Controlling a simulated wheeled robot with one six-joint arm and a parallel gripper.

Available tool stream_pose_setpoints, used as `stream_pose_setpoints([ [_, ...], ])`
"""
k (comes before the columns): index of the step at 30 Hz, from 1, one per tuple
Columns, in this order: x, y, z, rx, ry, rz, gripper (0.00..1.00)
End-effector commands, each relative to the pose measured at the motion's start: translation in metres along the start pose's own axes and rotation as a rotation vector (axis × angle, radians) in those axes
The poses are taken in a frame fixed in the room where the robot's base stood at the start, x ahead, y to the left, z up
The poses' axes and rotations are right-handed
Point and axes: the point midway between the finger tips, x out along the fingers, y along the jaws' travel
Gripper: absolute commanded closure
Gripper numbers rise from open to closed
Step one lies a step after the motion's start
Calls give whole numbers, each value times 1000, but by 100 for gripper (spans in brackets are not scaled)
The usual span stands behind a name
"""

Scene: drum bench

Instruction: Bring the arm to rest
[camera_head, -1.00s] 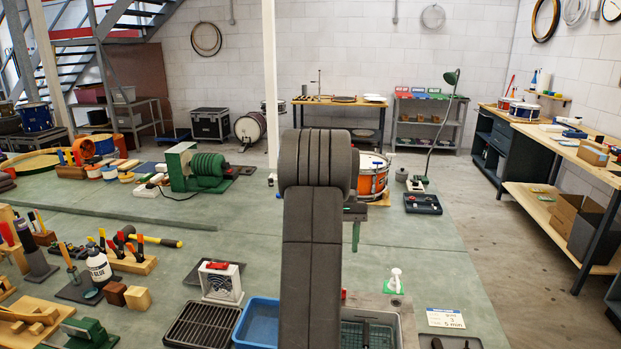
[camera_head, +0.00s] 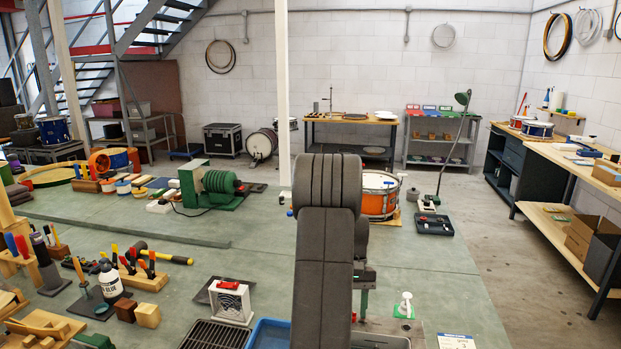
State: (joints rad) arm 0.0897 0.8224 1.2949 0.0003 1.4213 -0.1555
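My arm stands upright in the middle of the head view, its grey, rounded joint at the top and a wide dark link running down to the bottom edge. My gripper cannot be made out; the arm hides what lies behind it. A small dark and green part shows just right of the link, and I cannot tell what it belongs to. An orange drum (camera_head: 378,196) stands right behind the arm's top joint, partly hidden by it.
Left on the green bench top are a glue bottle (camera_head: 110,283), wooden blocks (camera_head: 147,315), a white framed box (camera_head: 231,302) and a green machine (camera_head: 208,185). Bare floor lies right, before the workbench (camera_head: 560,222).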

Motion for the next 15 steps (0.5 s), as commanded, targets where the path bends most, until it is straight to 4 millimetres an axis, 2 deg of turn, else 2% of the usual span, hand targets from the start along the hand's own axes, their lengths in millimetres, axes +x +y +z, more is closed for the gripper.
stream_pose_setpoints([
  [8, -8, 0, -1, 8, 3, -3, 56],
  [15, -48, 1, -2, 11, 6, -3, 56],
])
